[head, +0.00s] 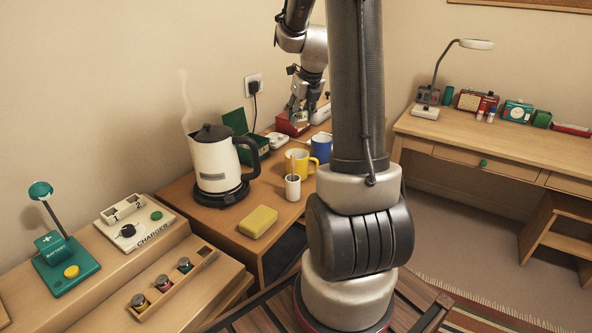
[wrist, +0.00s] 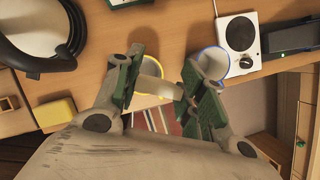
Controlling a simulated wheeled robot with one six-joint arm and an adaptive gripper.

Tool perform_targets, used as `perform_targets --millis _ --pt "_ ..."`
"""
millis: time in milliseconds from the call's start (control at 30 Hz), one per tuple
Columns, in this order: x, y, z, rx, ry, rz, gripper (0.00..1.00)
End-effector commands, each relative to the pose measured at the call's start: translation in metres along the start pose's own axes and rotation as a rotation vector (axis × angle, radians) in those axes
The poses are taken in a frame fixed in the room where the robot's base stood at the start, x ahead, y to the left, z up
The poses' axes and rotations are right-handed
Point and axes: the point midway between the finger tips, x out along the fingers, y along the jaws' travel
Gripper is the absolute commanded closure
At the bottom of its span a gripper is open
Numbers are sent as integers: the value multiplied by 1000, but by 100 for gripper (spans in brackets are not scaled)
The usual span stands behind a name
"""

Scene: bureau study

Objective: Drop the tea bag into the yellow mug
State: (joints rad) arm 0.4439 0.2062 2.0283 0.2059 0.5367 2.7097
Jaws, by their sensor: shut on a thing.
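My gripper (head: 298,108) is above the desk's back part in the head view, pointing down. In the wrist view its green-padded fingers (wrist: 160,76) are closed on a small pale thing, which looks like the tea bag (wrist: 151,67); the fingers partly hide it. The yellow mug (head: 297,163) stands upright on the desk. The tea bag cannot be made out in the head view.
A steaming white kettle (head: 214,164) stands left of the mug. A blue mug (head: 321,148) stands close behind it, partly hidden by my arm. A small white cup (head: 292,188) with a stick is in front. A yellow sponge (head: 258,222) lies near the desk's front edge.

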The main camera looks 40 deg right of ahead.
Motion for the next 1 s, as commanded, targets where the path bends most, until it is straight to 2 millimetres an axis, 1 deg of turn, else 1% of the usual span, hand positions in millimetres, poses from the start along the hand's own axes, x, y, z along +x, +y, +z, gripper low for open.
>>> perform_targets --millis 300,433,600,833,867,900,967,1000 --pt "35 0 -15 -2 4 2 67" --pt "46 0 -19 -1 2 1 67" --pt "52 0 -22 -3 0 0 67" --pt "52 0 -22 -3 0 0 67" --pt "52 0 -22 -3 0 0 57" --pt "52 0 -22 -2 0 0 49" --pt "52 0 -22 -2 0 0 38" --pt "52 0 -22 -2 0 0 35"
